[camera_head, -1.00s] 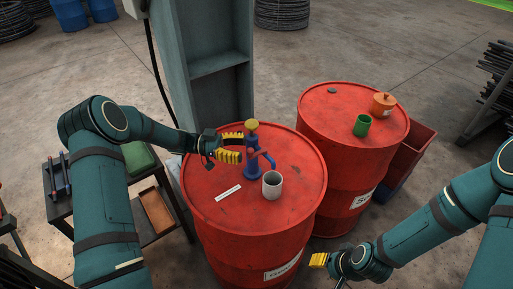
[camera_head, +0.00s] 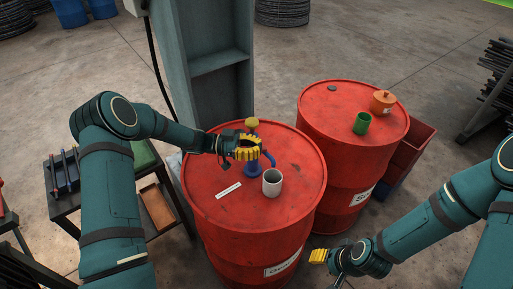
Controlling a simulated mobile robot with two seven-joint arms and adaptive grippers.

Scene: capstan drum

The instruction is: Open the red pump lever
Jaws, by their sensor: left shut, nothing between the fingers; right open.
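The blue pump (camera_head: 253,171) with a yellow cap (camera_head: 252,122) stands upright on the near red drum (camera_head: 208,207). Its curved blue spout (camera_head: 270,160) points right, toward a grey cup (camera_head: 272,183). My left gripper (camera_head: 247,149) is shut and empty, with its yellow fingers in front of the pump's middle. I cannot tell whether they touch it. The red lever cannot be made out; the fingers cover the pump's middle. My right gripper (camera_head: 318,257) is open, low beside the near drum and away from the pump.
A white label strip (camera_head: 228,190) lies on the near drum. The second red drum (camera_head: 340,105) behind right carries a green cup (camera_head: 361,123) and an orange pot (camera_head: 383,102). A grey steel column (camera_head: 210,90) stands close behind the near drum. A dark tool cart (camera_head: 115,189) is at left.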

